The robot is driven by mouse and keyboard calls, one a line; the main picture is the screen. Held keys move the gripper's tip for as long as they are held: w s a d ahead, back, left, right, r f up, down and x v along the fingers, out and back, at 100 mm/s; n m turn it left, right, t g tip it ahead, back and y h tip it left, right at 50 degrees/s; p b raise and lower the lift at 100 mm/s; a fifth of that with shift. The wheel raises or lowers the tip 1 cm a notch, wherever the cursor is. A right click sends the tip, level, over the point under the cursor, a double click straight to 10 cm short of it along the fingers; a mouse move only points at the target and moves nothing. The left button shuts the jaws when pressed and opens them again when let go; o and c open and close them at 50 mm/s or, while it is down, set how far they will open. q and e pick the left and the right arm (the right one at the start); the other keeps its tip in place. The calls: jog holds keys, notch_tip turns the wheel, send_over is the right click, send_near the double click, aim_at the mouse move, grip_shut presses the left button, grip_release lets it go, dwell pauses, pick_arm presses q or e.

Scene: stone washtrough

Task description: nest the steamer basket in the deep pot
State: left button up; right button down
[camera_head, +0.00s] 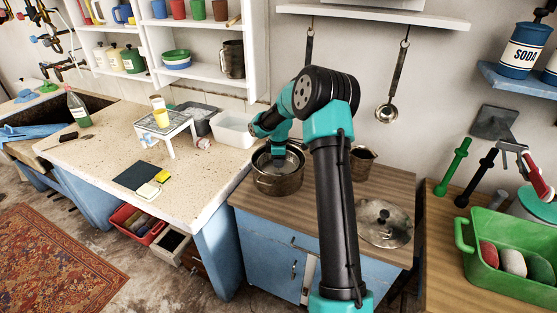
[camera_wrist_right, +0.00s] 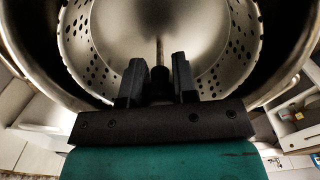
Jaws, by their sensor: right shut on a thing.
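The deep pot (camera_head: 278,188) is a brownish metal pot standing on the wooden counter. The steamer basket (camera_head: 294,163) is a light metal basket with perforated walls, inside the pot's mouth. In the right wrist view the basket (camera_wrist_right: 88,62) lies within the wider rim of the pot (camera_wrist_right: 28,62), with a dark gap between them. My right gripper (camera_head: 278,155) reaches down into the pot and is shut on the basket's thin central post; its fingers (camera_wrist_right: 157,82) show around the post. Whether the basket rests on the bottom is hidden. My left gripper is out of view.
A round metal lid (camera_head: 385,224) lies on the wooden counter (camera_head: 330,228) to the right, and a small metal pot (camera_head: 362,160) stands behind. A white basin (camera_head: 234,128) and a small white stand (camera_head: 166,125) are on the stone top. A ladle (camera_head: 388,112) hangs behind.

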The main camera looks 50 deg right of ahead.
jog(key=shift+f, duration=0.6)
dwell(0.7)
jog(key=shift+c, duration=1.7)
grip_release()
jog(key=shift+r, duration=0.1)
jog(key=shift+r, duration=3.4)
jog(key=shift+w+r, duration=0.1)
